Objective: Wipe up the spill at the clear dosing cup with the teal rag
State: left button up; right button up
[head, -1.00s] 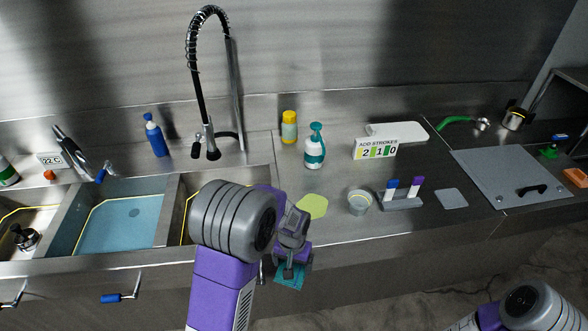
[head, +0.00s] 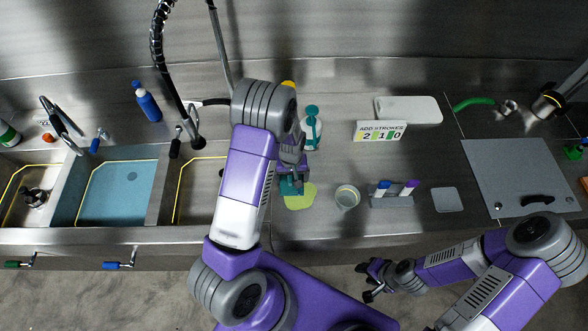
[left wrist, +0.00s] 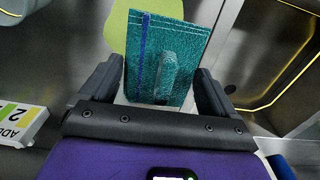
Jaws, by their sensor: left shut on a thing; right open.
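The teal rag (head: 290,188) is in my left gripper (head: 293,172), over the left part of the yellow-green spill (head: 303,199). In the left wrist view the rag (left wrist: 190,55) has a blue stripe and a raised ridge between the fingers (left wrist: 158,84); the spill (left wrist: 120,28) shows beyond it. I cannot tell whether the rag touches the spill. The clear dosing cup (head: 347,197) stands upright just right of the spill. My right gripper (head: 371,281) is open and empty, in front of the counter.
A white and teal pump bottle (head: 312,130) stands behind the spill. Right of the cup are a grey holder (head: 392,200) with pens and a sign (head: 380,131). The sink basin (head: 112,195) lies left. Bare counter (head: 330,228) lies in front of the cup.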

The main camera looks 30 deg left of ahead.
aim_at(307, 198)
pick_arm(q)
jog(key=shift+f, duration=0.6)
notch_tip(307, 198, down, 3)
jog(key=shift+r+b, duration=0.15)
jog(key=shift+b, duration=1)
notch_tip(307, 198, down, 2)
jog(key=shift+f+b, duration=0.2)
jog(key=shift+b, duration=0.7)
jog(key=shift+f, duration=0.6)
jog(key=d, duration=0.3)
jog(key=shift+d+r+p, duration=0.1)
jog(key=shift+d+p, duration=0.25)
jog(key=shift+p, duration=0.05)
jog(key=shift+c, duration=0.9)
jog(key=shift+d+p, duration=0.3)
jog(key=shift+d, duration=1.2)
jog(key=a, duration=0.6)
jog(key=shift+w+a, duration=0.1)
jog(key=shift+a, duration=0.15)
jog(key=shift+d, duration=3.15)
jog(key=a+b, duration=0.1)
jog(key=a, duration=0.5)
jog(key=shift+a+r, duration=0.25)
notch_tip(307, 198, up, 8)
jog(key=p, duration=0.4)
jog(key=shift+f+p, duration=0.15)
jog(key=shift+p, duration=0.25)
